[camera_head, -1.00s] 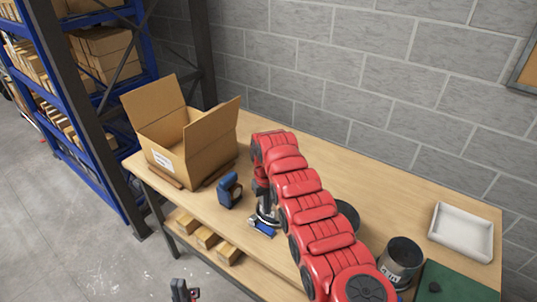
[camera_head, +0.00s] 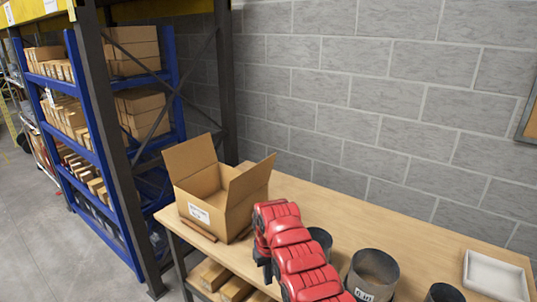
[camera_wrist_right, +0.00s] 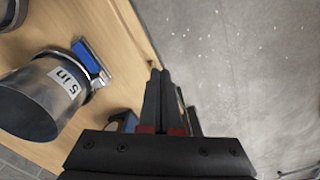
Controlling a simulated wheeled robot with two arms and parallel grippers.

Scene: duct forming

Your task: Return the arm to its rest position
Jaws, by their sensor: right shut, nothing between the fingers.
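My red right arm (camera_head: 290,250) reaches over the wooden workbench (camera_head: 400,228) from the bottom of the head view. Its dark right gripper (camera_head: 266,270) hangs near the bench's front edge, mostly hidden by the arm. In the right wrist view the two black fingers of this gripper (camera_wrist_right: 167,100) lie together, shut and empty, pointing past the bench edge over the grey floor. My left gripper is not in view.
An open cardboard box (camera_head: 215,195) stands left of my arm. A metal duct (camera_head: 373,275) and white tray (camera_head: 497,276) are to its right. The wrist view shows a "5 in" duct (camera_wrist_right: 35,95) and blue-handled tool (camera_wrist_right: 88,60). Blue shelving (camera_head: 100,150) stands left.

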